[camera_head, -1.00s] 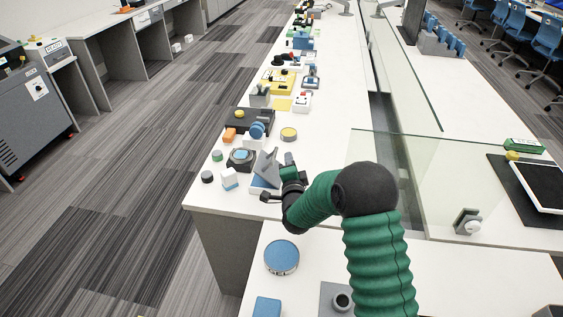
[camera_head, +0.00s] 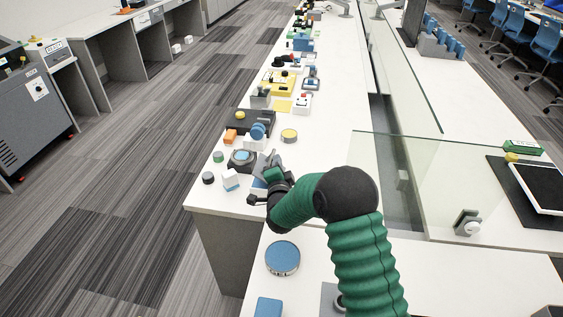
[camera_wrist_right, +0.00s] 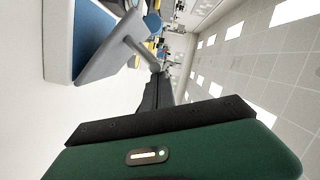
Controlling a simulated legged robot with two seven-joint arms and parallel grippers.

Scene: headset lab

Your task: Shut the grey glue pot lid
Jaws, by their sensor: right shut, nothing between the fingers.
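The grey glue pot appears to be the small grey box with a blue face near the bench's front left corner. Its tilted grey lid (camera_head: 261,163) stands open and is partly hidden behind my right gripper (camera_head: 274,161). In the right wrist view the grey lid (camera_wrist_right: 108,52) sticks out at an angle from the pot (camera_wrist_right: 57,42), beside a blue surface. The right gripper's dark fingers (camera_wrist_right: 157,88) are shut and empty, close to the lid's outer end. I cannot tell whether they touch it. My left gripper is not in view.
A white-and-blue block (camera_head: 230,179), a dark round-topped device (camera_head: 242,159) and a small dark cap (camera_head: 208,178) stand left of the pot. A yellow-topped tin (camera_head: 289,135) is behind. A glass screen (camera_head: 440,185) stands to the right. A blue disc (camera_head: 282,258) lies in front.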

